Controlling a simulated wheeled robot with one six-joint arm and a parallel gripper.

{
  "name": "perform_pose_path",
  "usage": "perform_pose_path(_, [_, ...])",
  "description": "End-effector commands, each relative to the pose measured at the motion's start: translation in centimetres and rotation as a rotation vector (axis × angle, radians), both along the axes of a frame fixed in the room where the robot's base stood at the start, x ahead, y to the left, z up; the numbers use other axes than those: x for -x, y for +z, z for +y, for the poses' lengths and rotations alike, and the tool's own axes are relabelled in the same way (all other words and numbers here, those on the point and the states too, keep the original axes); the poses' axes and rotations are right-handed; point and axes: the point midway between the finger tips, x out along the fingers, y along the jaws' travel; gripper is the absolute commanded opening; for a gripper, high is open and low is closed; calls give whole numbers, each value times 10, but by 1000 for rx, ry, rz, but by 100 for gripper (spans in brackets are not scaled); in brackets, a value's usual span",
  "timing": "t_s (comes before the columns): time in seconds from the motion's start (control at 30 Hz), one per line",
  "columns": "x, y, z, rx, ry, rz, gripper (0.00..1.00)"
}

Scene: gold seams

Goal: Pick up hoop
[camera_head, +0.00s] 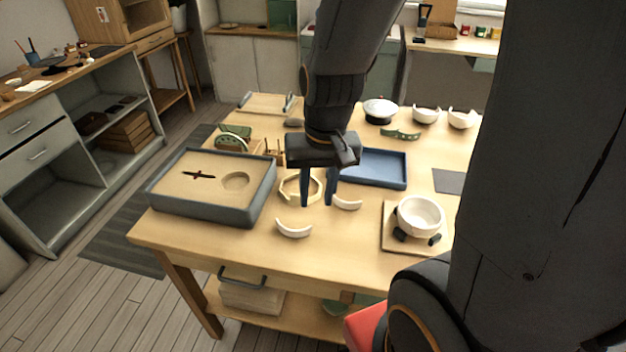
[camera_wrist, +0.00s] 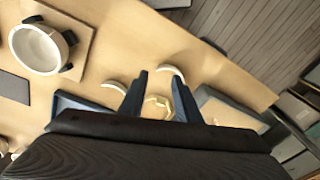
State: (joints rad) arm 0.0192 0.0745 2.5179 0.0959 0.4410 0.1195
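The hoop, a pale wooden many-sided ring (camera_head: 284,190), lies on the table between the sand tray and the blue tray. It also shows between my fingers in the wrist view (camera_wrist: 158,99). My gripper (camera_head: 318,203) points down over the hoop's right part, its two dark blue fingers apart with nothing visibly held. The fingers hide part of the ring in the head view. In the wrist view my gripper (camera_wrist: 159,76) is also open. I cannot tell whether a fingertip touches the hoop or the table.
White curved shards lie in front of the hoop (camera_head: 294,229) and right of it (camera_head: 347,203). A grey sand-filled tray (camera_head: 215,217) stands left, a blue tray (camera_head: 385,182) behind right. A white bowl (camera_head: 420,214) sits in a dark-clawed holder at right. The table's front edge is clear.

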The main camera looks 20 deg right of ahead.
Motion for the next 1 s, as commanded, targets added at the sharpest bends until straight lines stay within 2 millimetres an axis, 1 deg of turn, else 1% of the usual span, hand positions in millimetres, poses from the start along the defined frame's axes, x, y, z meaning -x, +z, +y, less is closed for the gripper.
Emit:
perform_pose_path(0.03, [-11, -8, -1, -39, -144, 19, 30])
perform_pose_path(0.07, [-19, -11, -2, -68, -250, 31, 30])
perform_pose_path(0.1, [-31, -17, -3, -109, -406, 48, 30])
perform_pose_path(0.17, [-50, -27, -6, -175, -653, 79, 30])
perform_pose_path(0.2, [-62, -33, -8, -218, -817, 102, 30])
perform_pose_path(0.27, [-81, -43, -13, -280, -1050, 138, 30])
perform_pose_path(0.3, [-93, -49, -16, -319, -1196, 161, 30])
perform_pose_path(0.4, [-119, -61, -24, -401, -1496, 218, 30])
perform_pose_path(0.5, [-137, -70, -29, -458, -1697, 263, 30])
perform_pose_path(0.6, [-146, -75, -31, -487, -1799, 288, 30])
perform_pose_path(0.67, [-149, -80, -29, -494, -1824, 294, 30])
perform_pose_path(1.0, [-151, -112, -17, -492, -1824, 296, 30])
